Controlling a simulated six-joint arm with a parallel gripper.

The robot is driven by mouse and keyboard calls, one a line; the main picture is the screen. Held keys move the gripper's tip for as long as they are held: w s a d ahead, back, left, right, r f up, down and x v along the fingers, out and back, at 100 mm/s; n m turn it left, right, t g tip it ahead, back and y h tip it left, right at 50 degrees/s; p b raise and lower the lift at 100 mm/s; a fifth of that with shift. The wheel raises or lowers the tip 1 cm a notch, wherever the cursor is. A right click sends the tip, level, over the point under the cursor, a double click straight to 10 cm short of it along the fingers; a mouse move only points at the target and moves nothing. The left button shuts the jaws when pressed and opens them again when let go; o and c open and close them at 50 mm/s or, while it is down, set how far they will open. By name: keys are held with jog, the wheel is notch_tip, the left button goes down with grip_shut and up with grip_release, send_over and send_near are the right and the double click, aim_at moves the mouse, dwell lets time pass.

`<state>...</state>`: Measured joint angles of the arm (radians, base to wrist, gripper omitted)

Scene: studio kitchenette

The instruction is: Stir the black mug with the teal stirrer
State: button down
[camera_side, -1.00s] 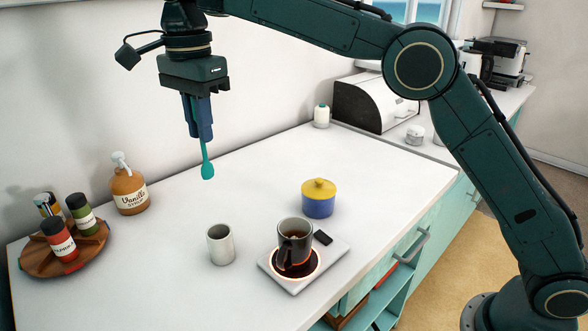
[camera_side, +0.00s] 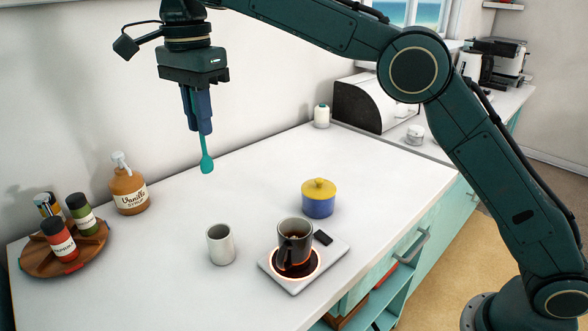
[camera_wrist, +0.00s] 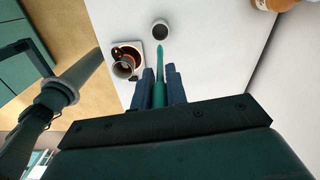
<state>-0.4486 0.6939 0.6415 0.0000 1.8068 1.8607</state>
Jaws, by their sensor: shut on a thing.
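The black mug (camera_side: 294,246) stands upright on a glowing warmer plate (camera_side: 272,266) at the front right of the white counter, with dark liquid inside. It also shows in the wrist view (camera_wrist: 123,66). My gripper (camera_side: 205,132) is shut on the teal stirrer (camera_side: 207,160), which hangs paddle end down above the counter, left of and well above the mug. In the wrist view the teal stirrer (camera_wrist: 159,62) sticks out between the two fingers (camera_wrist: 160,86).
A pale cup (camera_side: 220,245) stands left of the warmer. A blue pot with a yellow lid (camera_side: 318,199) stands behind the mug. A syrup bottle (camera_side: 129,190) and a wooden tray of spice jars (camera_side: 40,262) are at the left. The middle of the counter is clear.

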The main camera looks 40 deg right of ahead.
jog(key=shift+s+d, duration=0.15)
jog(key=s+d+f, duration=0.4)
jog(key=s+d, duration=0.5)
jog(key=s, duration=0.2)
jog(key=shift+s+f, duration=0.2)
jog(key=shift+s, duration=0.15)
jog(key=shift+f, duration=0.2)
dwell(0.4)
jog(key=shift+f, duration=5.95)
jog(key=shift+s+f, duration=0.1)
jog(key=shift+f, duration=0.4)
jog(key=shift+f, duration=0.1)
jog(key=shift+a, duration=0.15)
